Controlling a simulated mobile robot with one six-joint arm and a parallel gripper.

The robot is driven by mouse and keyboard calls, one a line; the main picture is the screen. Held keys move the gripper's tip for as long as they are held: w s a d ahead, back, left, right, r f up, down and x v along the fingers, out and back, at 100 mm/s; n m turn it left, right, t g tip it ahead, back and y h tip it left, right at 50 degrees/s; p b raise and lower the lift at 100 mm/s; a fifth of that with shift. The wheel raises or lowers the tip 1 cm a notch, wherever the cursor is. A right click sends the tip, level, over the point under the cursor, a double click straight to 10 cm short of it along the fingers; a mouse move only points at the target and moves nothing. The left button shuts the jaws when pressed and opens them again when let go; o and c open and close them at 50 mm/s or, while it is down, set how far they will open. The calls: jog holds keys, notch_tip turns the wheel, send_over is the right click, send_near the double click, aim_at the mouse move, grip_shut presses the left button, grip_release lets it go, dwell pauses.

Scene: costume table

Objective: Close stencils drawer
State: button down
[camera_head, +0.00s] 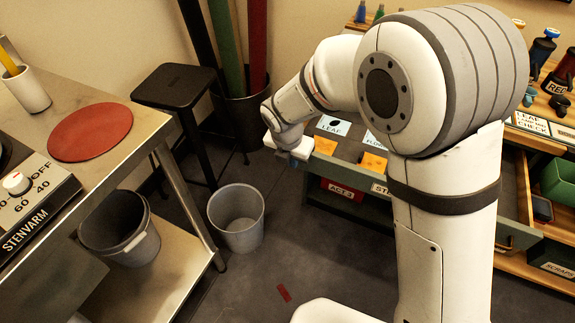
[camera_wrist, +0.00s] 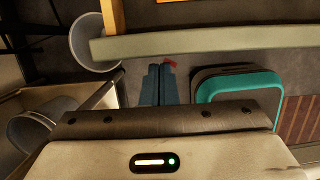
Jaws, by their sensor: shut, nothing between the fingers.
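The stencils drawer (camera_head: 330,168) stands pulled out, with a green front and a label starting "ST" partly hidden by my arm. Stencil cards marked LEAF (camera_head: 333,125) and FLOWER, and orange cards (camera_head: 373,163), lie inside it. My gripper (camera_head: 293,163) is shut and empty near the drawer's left end. In the wrist view my gripper's two dark blue fingers (camera_wrist: 159,68) lie side by side. A pale green edge (camera_wrist: 200,46), likely the drawer front, crosses above their tips; I cannot tell if they touch.
A teal-rimmed box (camera_wrist: 240,87) lies beside the fingers. A grey bin (camera_head: 237,220) stands on open floor. A black stool (camera_head: 175,85) and a steel table (camera_head: 150,125) are at left. A red ACT 3 box (camera_head: 345,188) sits below the drawer.

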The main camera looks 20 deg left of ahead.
jog(key=shift+w, duration=0.35)
